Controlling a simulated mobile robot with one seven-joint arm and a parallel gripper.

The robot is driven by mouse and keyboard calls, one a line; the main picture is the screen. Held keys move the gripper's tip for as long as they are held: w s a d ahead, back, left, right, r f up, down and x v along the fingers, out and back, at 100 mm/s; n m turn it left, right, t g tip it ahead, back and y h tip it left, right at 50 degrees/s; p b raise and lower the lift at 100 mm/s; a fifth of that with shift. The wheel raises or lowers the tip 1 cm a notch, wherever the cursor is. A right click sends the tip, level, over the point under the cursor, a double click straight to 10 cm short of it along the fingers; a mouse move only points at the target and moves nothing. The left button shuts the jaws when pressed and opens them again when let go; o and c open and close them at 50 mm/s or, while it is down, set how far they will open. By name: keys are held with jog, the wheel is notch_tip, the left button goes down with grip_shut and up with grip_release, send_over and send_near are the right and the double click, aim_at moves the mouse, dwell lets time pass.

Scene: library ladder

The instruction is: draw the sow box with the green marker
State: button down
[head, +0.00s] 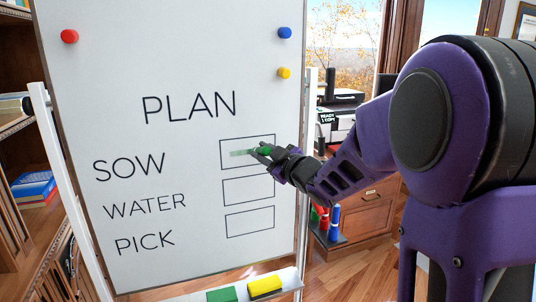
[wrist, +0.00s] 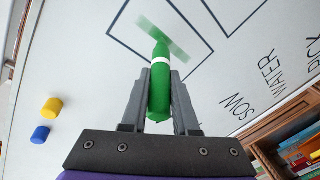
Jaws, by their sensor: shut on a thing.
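The whiteboard reads PLAN, with SOW, WATER and PICK below it and an outlined box beside each word. The sow box (head: 236,141) is the top one of the three. A pale green streak (head: 240,153) lies inside it, and the streak also shows in the wrist view (wrist: 177,46). My gripper (head: 262,154) is shut on the green marker (wrist: 159,98), with one finger on each side of its barrel. The marker's tip end is at the streak in the wrist view. In the head view my fingers hide most of the marker.
Red (head: 69,36), blue (head: 284,32) and yellow (head: 284,72) magnets are on the whiteboard (head: 150,60). A green eraser (head: 221,295) and a yellow eraser (head: 264,286) sit on the ledge below. Red and blue markers (head: 334,222) stand in a holder right of the board. Bookshelves stand left.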

jog(key=s+a+b, duration=0.1)
jog(key=s+a, duration=0.1)
jog(key=a, duration=0.5)
dwell(0.4)
jog(key=shift+s, duration=0.15)
jog(key=shift+s+a+v, duration=0.1)
jog(key=shift+a+v, duration=0.1)
jog(key=shift+v, duration=0.75)
jog(key=shift+s+a+v, duration=0.15)
jog(key=shift+a+v, duration=0.05)
jog(key=shift+v, duration=0.75)
jog(key=shift+s+a+v, duration=0.1)
jog(key=shift+a+v, duration=0.1)
jog(key=shift+v, duration=0.75)
jog(key=shift+f, duration=0.1)
